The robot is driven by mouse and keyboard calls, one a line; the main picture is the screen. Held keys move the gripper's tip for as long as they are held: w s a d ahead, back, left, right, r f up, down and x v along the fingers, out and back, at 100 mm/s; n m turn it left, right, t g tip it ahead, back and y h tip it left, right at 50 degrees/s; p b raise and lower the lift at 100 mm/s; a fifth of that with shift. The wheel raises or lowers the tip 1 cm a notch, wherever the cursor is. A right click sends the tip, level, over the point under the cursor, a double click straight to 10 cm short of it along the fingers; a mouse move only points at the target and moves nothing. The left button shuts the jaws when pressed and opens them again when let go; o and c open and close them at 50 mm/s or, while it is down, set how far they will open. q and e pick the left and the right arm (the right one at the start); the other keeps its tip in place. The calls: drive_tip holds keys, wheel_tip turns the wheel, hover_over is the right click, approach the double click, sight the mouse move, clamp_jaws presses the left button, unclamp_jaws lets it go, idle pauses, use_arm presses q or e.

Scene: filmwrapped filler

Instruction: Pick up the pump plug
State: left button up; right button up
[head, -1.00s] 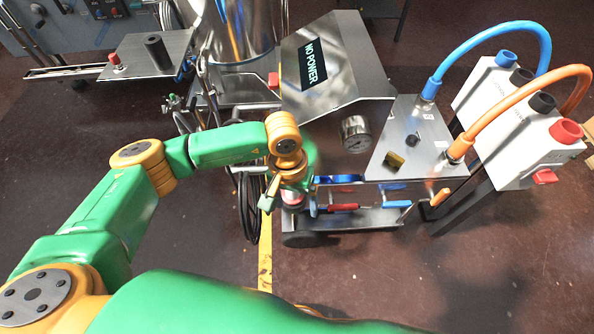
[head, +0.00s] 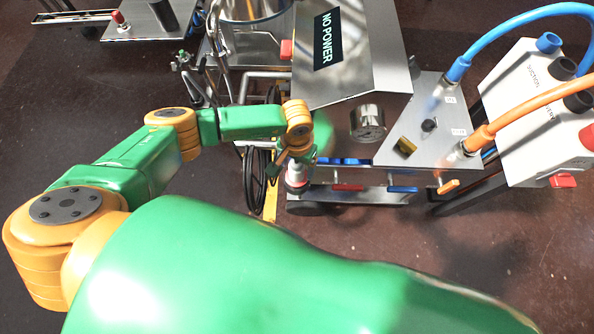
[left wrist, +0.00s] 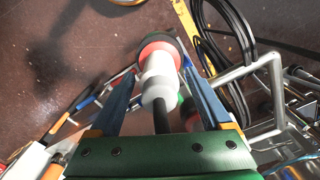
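The pump plug, which looks like a white and red plug with a black stem, shows between my gripper's fingers in the left wrist view (left wrist: 158,78). In the head view a small part of it (head: 296,177) shows just below my left wrist, at the left end of the cart's low shelf. My left gripper (left wrist: 156,78) is open, with one blue finger on each side of the plug and visible gaps to it. Whether the fingertips reach around it or stay above it I cannot tell. My right gripper is out of view.
A metal cart with a "NO POWER" screen (head: 328,38) and a gauge (head: 368,123) stands right beside my left gripper. Black cables (head: 255,180) hang to its left. A white socket box (head: 540,110) with blue and orange hoses stands at right. Floor in front is open.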

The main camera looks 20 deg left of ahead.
use_arm(q)
drive_tip(key=shift+s+r, duration=0.1)
drive_tip(key=shift+s, duration=0.1)
drive_tip(key=c, duration=1.1)
drive_tip(key=shift+w, duration=0.15)
clamp_jaws()
